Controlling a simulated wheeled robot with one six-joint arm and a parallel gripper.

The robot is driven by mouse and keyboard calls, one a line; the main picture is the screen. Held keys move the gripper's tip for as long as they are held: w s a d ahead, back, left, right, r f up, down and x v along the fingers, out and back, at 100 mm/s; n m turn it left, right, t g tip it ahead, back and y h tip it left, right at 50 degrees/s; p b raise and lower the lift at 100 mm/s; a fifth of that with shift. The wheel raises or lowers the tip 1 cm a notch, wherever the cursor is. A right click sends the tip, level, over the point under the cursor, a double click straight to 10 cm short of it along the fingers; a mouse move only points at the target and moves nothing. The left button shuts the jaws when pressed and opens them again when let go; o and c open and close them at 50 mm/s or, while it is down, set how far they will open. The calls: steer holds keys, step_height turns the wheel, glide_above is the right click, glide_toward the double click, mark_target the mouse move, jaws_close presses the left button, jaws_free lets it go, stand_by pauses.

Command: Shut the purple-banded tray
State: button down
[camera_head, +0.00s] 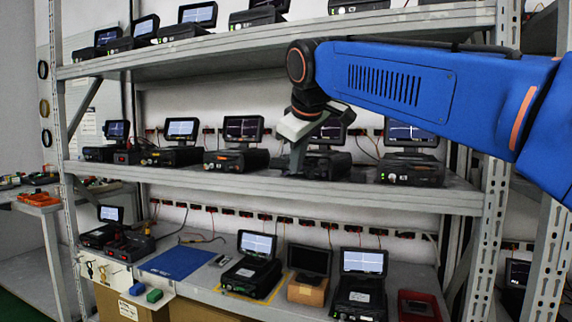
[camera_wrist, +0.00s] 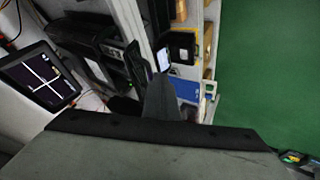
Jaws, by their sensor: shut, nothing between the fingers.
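I cannot make out a purple-banded tray in either view. My gripper (camera_head: 296,168) points down in front of the middle shelf in the head view, by the box units that stand there. In the wrist view my gripper (camera_wrist: 161,88) shows as one dark, closed finger shape with nothing held. It hides part of the middle shelf behind it. Whether it touches a unit there I cannot tell.
A metal rack holds box units with screens on its middle shelf (camera_head: 270,183) and top shelf. The lower bench has a blue mat (camera_head: 178,262) and several more units. An orange-fronted tray (camera_head: 38,200) sits at far left.

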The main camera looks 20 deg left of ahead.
mark_target(309, 162)
steer(key=w, duration=0.2)
steer(key=w+d, duration=0.1)
steer(key=w, duration=0.4)
steer(key=shift+d, duration=0.35)
steer(key=shift+s, duration=0.15)
